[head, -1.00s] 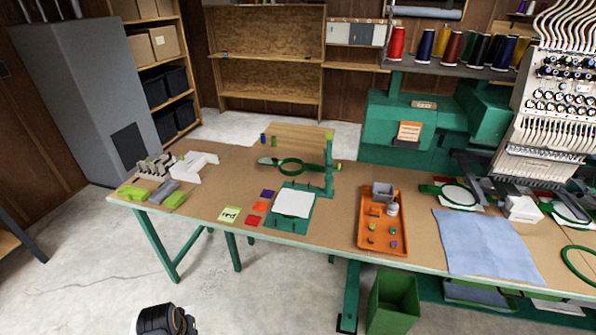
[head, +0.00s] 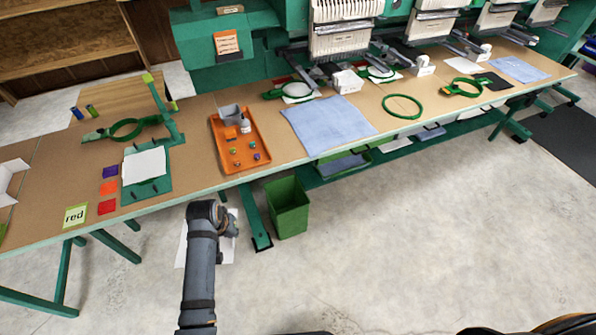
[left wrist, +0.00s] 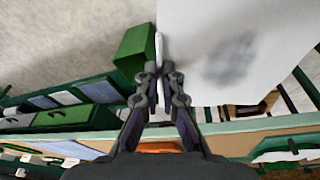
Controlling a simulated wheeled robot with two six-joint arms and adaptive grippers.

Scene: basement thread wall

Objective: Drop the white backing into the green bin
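The white backing (head: 181,248) is a thin white sheet in my left gripper (head: 228,222), partly hidden behind my arm in the head view. In the left wrist view the fingers (left wrist: 161,72) are closed on it, and the backing (left wrist: 225,40) spreads to the upper right. The green bin (head: 288,210) stands upright on the floor by the table's front edge, right of my left gripper and apart from it. The bin (left wrist: 136,50) also shows just left of the fingertips in the left wrist view. My right gripper is not in view.
A long table (head: 195,120) runs behind the bin, with an orange tray (head: 262,130), blue cloth (head: 325,122) and another white sheet (head: 144,167) on a green station. A green table leg (head: 257,222) is just left of the bin. The concrete floor in front is clear.

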